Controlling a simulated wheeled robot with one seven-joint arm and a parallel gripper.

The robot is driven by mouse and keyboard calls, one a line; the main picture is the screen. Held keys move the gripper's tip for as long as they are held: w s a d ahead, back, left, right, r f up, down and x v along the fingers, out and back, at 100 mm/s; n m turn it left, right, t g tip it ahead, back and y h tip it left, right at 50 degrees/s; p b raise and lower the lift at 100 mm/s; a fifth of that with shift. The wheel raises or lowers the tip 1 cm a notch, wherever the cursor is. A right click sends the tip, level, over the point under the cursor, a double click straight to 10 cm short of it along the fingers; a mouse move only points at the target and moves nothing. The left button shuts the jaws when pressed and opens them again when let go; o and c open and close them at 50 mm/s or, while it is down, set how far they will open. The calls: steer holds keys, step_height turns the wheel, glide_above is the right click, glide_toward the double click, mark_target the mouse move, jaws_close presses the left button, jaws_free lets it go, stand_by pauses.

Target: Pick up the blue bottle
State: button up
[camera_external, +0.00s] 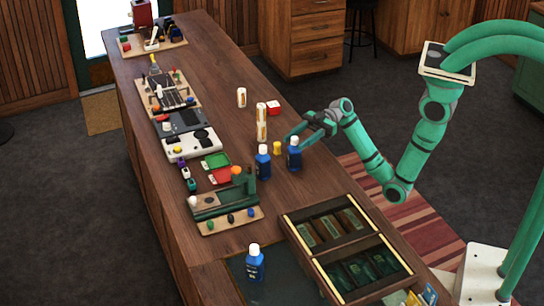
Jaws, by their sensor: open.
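Three blue bottles with white caps stand upright on the long wooden counter (270,204). One blue bottle (295,156) is just below my gripper. A second blue bottle (263,163) stands to its left. A third blue bottle (255,264) stands nearer the camera on a dark mat. My gripper (297,138) is open, reaching in from the right close to the cap of the rightmost bottle. I cannot tell whether the fingers touch it or are around it.
A yellow spool-like piece (277,148) and a tall white-and-orange tube (261,123) stand close by the gripper. A divided wooden case (284,224) lies nearer the camera. A green fixture (223,202) and small trays line the left side. Bare counter lies right of the green fixture.

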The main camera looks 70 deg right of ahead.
mark_target(292, 143)
steer(key=shift+x, duration=2.65)
steer(key=shift+w+d, duration=0.1)
jaws_close()
